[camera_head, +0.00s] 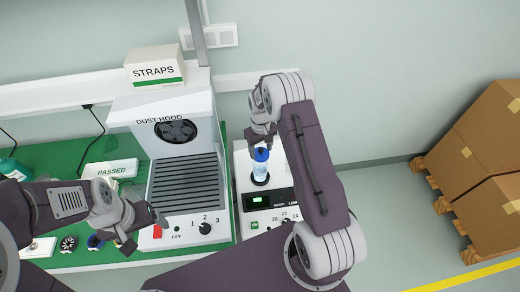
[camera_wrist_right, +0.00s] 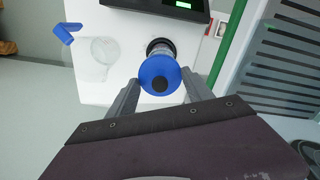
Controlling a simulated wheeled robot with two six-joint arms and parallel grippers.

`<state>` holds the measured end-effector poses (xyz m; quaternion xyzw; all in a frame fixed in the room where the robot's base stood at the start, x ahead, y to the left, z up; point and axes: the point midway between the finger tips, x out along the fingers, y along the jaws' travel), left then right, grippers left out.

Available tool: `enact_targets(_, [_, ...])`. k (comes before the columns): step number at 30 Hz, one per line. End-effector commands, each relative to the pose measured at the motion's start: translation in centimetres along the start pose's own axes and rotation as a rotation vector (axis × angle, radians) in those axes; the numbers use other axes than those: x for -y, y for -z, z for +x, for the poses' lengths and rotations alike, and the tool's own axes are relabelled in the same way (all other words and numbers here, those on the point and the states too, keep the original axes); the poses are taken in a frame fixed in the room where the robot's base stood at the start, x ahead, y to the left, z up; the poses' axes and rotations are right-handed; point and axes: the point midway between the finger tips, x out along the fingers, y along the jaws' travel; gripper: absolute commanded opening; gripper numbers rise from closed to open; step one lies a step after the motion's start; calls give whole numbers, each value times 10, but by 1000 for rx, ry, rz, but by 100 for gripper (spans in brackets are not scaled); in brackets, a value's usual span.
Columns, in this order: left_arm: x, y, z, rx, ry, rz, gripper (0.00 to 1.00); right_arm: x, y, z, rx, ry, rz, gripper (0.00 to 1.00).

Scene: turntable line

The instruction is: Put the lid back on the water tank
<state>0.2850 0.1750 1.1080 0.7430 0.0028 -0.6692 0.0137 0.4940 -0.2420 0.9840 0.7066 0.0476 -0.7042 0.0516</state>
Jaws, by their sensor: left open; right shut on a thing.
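A clear, pale-blue water tank (camera_head: 261,170) stands upright on a black ring on the white machine. The blue lid (camera_head: 262,155) is at its top; in the right wrist view the lid (camera_wrist_right: 154,72) is a round disc with a black centre. My right gripper (camera_head: 262,144) comes down from above and is shut on the lid, its fingers on both sides. I cannot tell whether the lid is fully seated. My left gripper (camera_head: 142,228) is open and empty in front of the dust hood.
The dust hood (camera_head: 160,104) stands left of the machine (camera_head: 242,165). A clear round vessel (camera_wrist_right: 104,50) and a blue piece (camera_wrist_right: 64,34) sit near the machine's edge in the right wrist view. A green table (camera_head: 72,150) is at left; cartons (camera_head: 480,140) stand far right.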

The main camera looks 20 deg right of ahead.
Motion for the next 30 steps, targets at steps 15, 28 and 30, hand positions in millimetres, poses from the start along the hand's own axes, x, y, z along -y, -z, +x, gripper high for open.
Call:
enact_targets(15, [1, -4, 42, 0, 0, 0, 81, 1, 0, 56, 0, 0, -1, 21])
enact_targets(28, [1, -4, 42, 0, 0, 0, 81, 1, 0, 57, 0, 0, -1, 21])
enact_targets(30, [1, -4, 42, 0, 0, 0, 81, 1, 0, 57, 0, 0, -1, 21])
